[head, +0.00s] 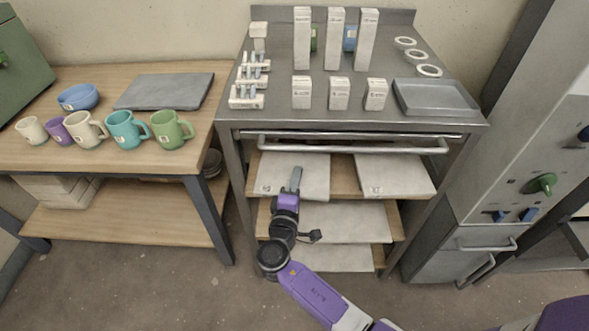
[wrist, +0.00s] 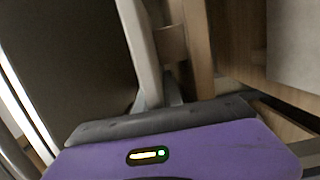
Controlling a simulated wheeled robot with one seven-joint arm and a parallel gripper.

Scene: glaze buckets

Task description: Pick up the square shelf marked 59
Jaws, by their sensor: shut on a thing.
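The pale square shelf (head: 310,165) at the upper left lies on a wooden rack level under the metal table. It has a small tag near its front left corner, too small to read. My gripper (head: 295,179) is at its front edge, shut on it. A second pale shelf (head: 395,175), also tagged, lies to the right on the same level. More pale shelves lie on the middle level (head: 345,222) and the bottom level (head: 338,258).
The metal table (head: 285,120) above carries boxes, small racks, rings and a grey tray (head: 435,97). Its front bar (head: 345,147) runs above the shelves. A wooden table (head: 90,160) with mugs stands left, and a grey cabinet (head: 465,245) right. Bare floor lies in front.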

